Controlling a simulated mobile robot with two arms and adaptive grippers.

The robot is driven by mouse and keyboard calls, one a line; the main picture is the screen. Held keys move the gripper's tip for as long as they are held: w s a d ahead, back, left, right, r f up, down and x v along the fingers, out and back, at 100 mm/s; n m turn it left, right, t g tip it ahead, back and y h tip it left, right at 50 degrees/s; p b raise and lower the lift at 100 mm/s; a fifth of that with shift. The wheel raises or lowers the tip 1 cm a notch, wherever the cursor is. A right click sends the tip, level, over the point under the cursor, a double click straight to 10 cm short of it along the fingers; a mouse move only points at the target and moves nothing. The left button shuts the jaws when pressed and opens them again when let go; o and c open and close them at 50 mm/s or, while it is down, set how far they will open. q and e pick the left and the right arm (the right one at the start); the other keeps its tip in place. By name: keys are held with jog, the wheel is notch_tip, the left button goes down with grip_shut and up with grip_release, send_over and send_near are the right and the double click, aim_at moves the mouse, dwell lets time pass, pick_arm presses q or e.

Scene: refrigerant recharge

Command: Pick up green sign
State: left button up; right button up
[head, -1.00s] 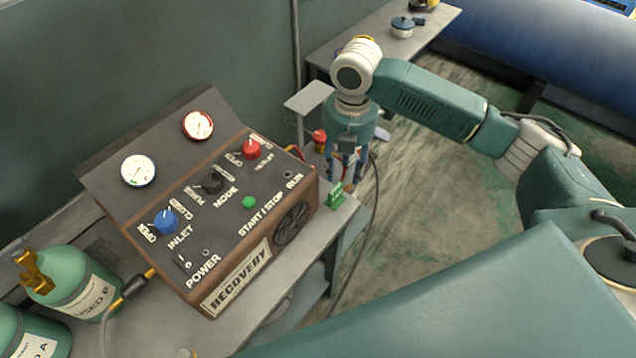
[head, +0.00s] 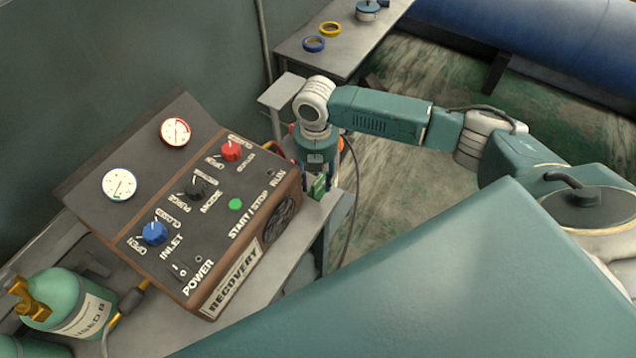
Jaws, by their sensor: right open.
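The small green sign (head: 318,188) stands on the corner of the metal table, just right of the recovery machine. My right gripper (head: 315,179) points down over the sign, with its fingers around or right beside it. The gripper is open. Its fingers partly cover the sign, and I cannot tell whether they touch it. My left gripper is not in the head view.
The brown recovery machine (head: 205,210) with knobs and gauges stands close to the left of the gripper. A green gas cylinder (head: 75,310) is at lower left. A dark hose (head: 355,200) hangs right of the table. A back bench (head: 345,55) holds blue and yellow rings.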

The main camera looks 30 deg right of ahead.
jog(key=shift+f, duration=0.5)
grip_shut()
jog(key=shift+r, duration=0.1)
